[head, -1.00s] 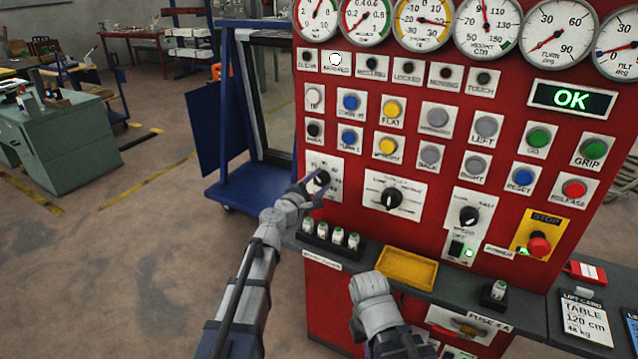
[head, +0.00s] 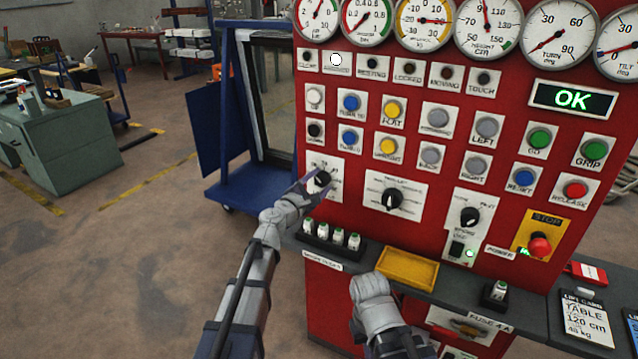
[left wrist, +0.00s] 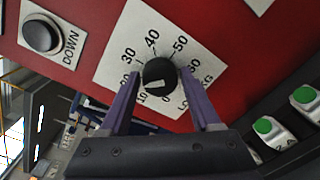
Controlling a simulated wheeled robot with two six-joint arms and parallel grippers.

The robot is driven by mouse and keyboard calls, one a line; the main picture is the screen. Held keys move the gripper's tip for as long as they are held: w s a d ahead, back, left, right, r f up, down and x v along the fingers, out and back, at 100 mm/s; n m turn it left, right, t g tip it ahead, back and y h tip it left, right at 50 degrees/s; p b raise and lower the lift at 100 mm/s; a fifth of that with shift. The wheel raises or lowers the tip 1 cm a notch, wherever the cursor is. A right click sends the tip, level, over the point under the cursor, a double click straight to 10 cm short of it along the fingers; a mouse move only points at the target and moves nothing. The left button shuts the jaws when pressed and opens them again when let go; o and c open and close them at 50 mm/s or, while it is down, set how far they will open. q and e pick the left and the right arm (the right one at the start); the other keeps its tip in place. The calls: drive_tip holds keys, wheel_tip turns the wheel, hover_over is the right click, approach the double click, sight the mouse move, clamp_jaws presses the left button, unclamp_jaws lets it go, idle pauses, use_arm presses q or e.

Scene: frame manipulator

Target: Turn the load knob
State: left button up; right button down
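The load knob (head: 321,179) is a round black knob on a white plate at the left of the red panel. My left gripper (head: 312,189) is at the knob. In the left wrist view its purple fingers (left wrist: 161,80) stand apart, one on each side of the knob, with small gaps showing. My right gripper (head: 369,284) is low before the yellow tray; its fingers cannot be made out.
A black DOWN button (left wrist: 42,36) is close to the load plate. A mode knob (head: 391,198) is to the right. Green-topped fuses (head: 331,234) stand on the ledge below, beside a yellow tray (head: 408,267). A blue cart (head: 246,188) stands left of the panel.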

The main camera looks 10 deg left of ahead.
use_arm(q)
drive_tip(key=shift+o, duration=1.4)
drive_tip(key=v, duration=0.7)
drive_tip(key=shift+s, duration=0.35)
drive_tip(key=shift+a, duration=0.1)
